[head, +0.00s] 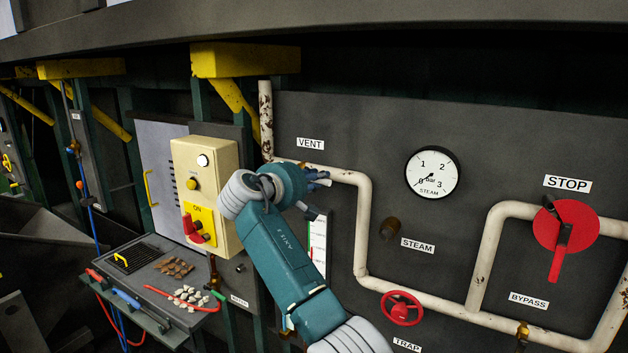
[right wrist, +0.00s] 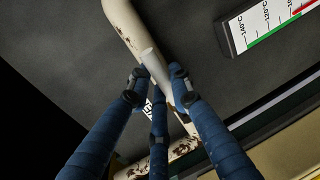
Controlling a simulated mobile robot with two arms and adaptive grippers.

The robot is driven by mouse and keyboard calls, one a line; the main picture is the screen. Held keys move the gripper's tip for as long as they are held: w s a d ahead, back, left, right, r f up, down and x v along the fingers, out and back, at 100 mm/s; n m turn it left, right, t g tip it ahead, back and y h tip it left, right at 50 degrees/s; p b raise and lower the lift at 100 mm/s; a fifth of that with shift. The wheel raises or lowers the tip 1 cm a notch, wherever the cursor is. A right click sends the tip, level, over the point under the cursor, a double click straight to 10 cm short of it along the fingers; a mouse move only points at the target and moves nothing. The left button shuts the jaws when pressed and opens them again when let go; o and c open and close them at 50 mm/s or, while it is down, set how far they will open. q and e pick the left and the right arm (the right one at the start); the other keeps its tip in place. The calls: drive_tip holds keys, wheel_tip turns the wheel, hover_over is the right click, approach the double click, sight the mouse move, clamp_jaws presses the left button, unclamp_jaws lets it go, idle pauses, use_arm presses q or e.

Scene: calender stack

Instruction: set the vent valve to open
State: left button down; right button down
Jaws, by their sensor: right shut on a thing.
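The VENT label (head: 310,144) is on the dark panel, just above a white pipe (head: 345,177). My right gripper (head: 318,188) is at this pipe below the label and hides the vent valve in the head view. In the right wrist view, the blue fingers of my right gripper (right wrist: 155,88) are shut on a pale grey handle (right wrist: 154,64), the vent valve's lever as far as I can tell. Its end sticks out between the fingertips. The valve body is hidden behind the fingers, so its setting cannot be read. My left gripper is not in view.
A steam gauge (head: 432,173), a red STOP lever (head: 558,262) and a red handwheel (head: 402,308) are to the right. A cream switch box (head: 216,165) with a red handle stands close left of my right arm. A tray (head: 140,262) is lower left.

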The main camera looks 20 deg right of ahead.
drive_tip(key=shift+s+d, duration=0.1)
drive_tip(key=shift+d, duration=0.15)
drive_tip(key=c, duration=1.6)
unclamp_jaws()
drive_tip(key=shift+d, duration=0.3)
drive_tip(key=shift+a, duration=0.25)
drive_tip(key=v, duration=1.1)
drive_tip(key=shift+s+a, duration=0.15)
drive_tip(key=shift+a, duration=0.05)
